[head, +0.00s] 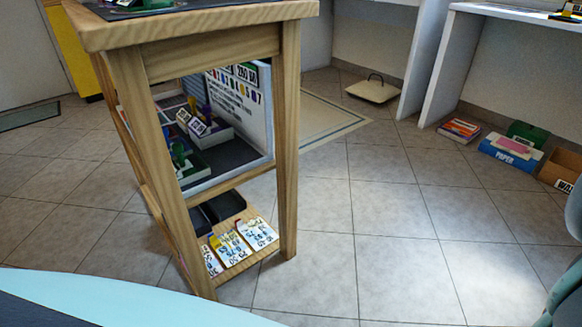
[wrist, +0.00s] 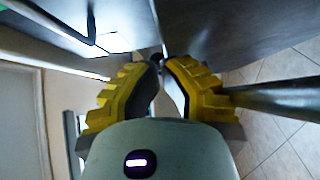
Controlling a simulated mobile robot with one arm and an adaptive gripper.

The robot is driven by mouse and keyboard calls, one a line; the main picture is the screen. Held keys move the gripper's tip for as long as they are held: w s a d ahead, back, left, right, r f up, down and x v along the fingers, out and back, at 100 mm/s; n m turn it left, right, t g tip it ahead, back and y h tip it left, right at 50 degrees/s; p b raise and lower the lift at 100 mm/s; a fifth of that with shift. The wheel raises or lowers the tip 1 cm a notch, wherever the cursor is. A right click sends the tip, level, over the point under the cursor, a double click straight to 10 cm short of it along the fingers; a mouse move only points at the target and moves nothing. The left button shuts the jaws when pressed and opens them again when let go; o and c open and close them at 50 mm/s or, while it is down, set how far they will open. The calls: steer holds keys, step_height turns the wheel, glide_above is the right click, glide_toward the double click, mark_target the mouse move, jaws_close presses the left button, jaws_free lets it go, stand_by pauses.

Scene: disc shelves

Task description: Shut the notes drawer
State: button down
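No drawer is clearly marked as the notes drawer in either view. A low wooden board (head: 262,262) with several white printed cards (head: 230,248) shows under the wooden stand in the head view; I cannot tell whether it is a drawer. My gripper (wrist: 163,62) shows in the wrist view with yellow ridged fingers, their tips close together at a dark surface (wrist: 235,30). I cannot tell whether they are shut or touch it. A dark bar (wrist: 275,95) runs to the right beside the right finger. The gripper is not seen in the head view.
The wooden stand (head: 290,130) holds a white-walled box (head: 258,110) of small items. Dark bins (head: 222,207) sit low inside it. Books (head: 459,130) and a blue paper box (head: 511,152) lie on the floor at right. The tiled floor (head: 390,220) between is clear.

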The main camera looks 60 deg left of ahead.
steer(key=shift+w+d+b, duration=0.2)
steer(key=shift+d+b, duration=0.4)
steer(key=shift+d, duration=0.95)
